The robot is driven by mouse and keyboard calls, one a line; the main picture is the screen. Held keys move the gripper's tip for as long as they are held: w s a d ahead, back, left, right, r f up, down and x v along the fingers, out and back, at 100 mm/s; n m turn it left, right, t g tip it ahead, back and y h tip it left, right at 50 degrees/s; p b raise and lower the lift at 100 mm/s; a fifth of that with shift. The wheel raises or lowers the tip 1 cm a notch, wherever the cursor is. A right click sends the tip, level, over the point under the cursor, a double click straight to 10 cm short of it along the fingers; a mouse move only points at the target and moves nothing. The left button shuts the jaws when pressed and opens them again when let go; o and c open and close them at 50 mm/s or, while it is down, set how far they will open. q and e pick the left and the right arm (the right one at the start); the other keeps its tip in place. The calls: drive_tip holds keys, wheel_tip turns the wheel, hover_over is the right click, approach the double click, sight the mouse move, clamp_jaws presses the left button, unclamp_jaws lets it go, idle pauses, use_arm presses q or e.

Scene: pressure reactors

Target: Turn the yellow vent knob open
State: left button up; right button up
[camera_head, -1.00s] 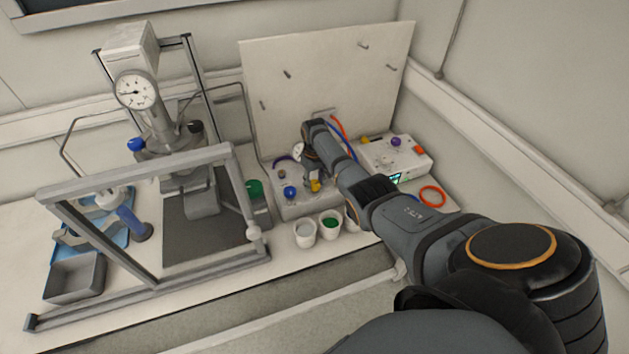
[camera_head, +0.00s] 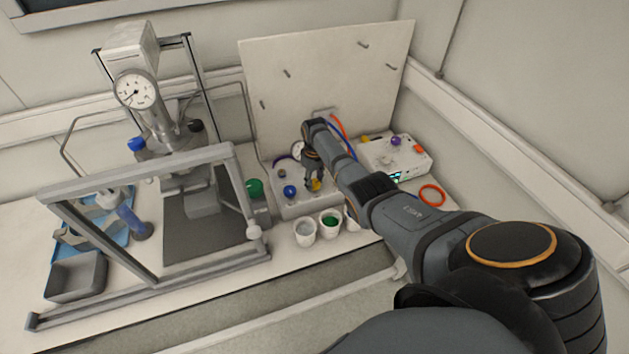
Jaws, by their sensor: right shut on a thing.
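The yellow vent knob (camera_head: 316,185) sits on the front right part of a light grey valve box, beside a blue knob (camera_head: 290,191). My right gripper (camera_head: 313,186) points down at the yellow knob and is shut on it; the fingers hide part of the knob. My right arm reaches in from the lower right and covers the right end of the box. How far the knob is turned cannot be seen. My left gripper is not in view.
A reactor with a pressure gauge (camera_head: 135,89) stands at the left behind a grey frame (camera_head: 135,170). Two white cups (camera_head: 305,234) stand in front of the valve box (camera_head: 310,207). A white control unit (camera_head: 411,164) and an orange ring (camera_head: 432,195) lie to the right.

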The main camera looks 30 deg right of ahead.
sight(315, 182)
drive_tip(key=o, duration=1.2)
drive_tip(key=shift+c, duration=0.2)
drive_tip(key=shift+w+r, duration=0.1)
drive_tip(key=shift+r, duration=0.2)
wheel_tip(315, 182, up, 11)
drive_tip(key=shift+r, duration=0.2)
